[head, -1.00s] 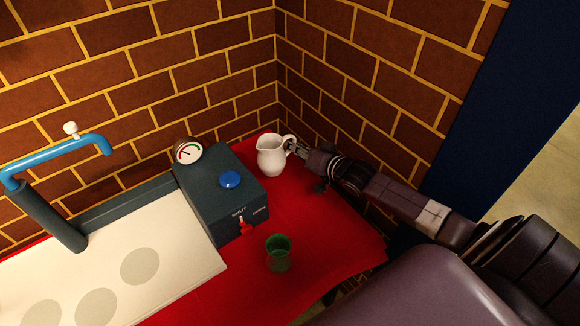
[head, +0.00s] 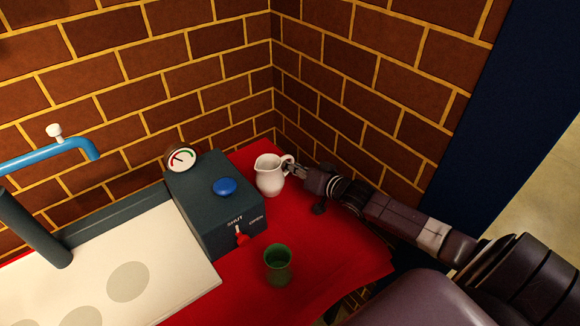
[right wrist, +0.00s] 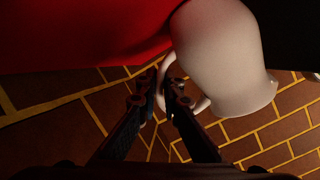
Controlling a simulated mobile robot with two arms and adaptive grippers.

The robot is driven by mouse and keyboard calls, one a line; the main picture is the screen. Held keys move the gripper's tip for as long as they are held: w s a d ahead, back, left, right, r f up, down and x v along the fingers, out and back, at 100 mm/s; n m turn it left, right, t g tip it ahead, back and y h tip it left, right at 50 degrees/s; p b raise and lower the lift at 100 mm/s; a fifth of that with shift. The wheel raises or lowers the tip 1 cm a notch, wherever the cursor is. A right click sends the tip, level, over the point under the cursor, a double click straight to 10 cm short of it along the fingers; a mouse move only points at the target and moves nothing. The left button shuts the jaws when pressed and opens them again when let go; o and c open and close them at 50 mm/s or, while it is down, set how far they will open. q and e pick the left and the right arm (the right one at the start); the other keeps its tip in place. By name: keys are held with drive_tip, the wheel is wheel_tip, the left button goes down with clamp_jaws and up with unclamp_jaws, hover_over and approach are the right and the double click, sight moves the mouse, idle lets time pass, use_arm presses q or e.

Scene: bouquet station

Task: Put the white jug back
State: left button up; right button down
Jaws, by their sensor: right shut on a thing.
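The white jug (head: 269,176) is upright at the back of the red surface, near the brick corner and right of the dark box. My right gripper (head: 291,168) reaches it from the right and is shut on its handle. In the right wrist view the jug (right wrist: 222,55) fills the upper right, and the fingers (right wrist: 165,88) close around the handle. I cannot tell whether the jug's base touches the red surface. My left gripper is not in view.
A dark box (head: 215,215) with a blue button (head: 224,187), a gauge (head: 182,159) and a red lever (head: 241,238) stands left of the jug. A green cup (head: 278,264) stands in front on the red cloth (head: 325,250). A white panel (head: 165,280) and blue pipe (head: 50,155) are at left.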

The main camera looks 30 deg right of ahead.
drive_tip(key=c, duration=2.1)
unclamp_jaws()
drive_tip(key=shift+r, duration=0.1)
drive_tip(key=p+v, duration=0.1)
drive_tip(key=v, duration=1.1)
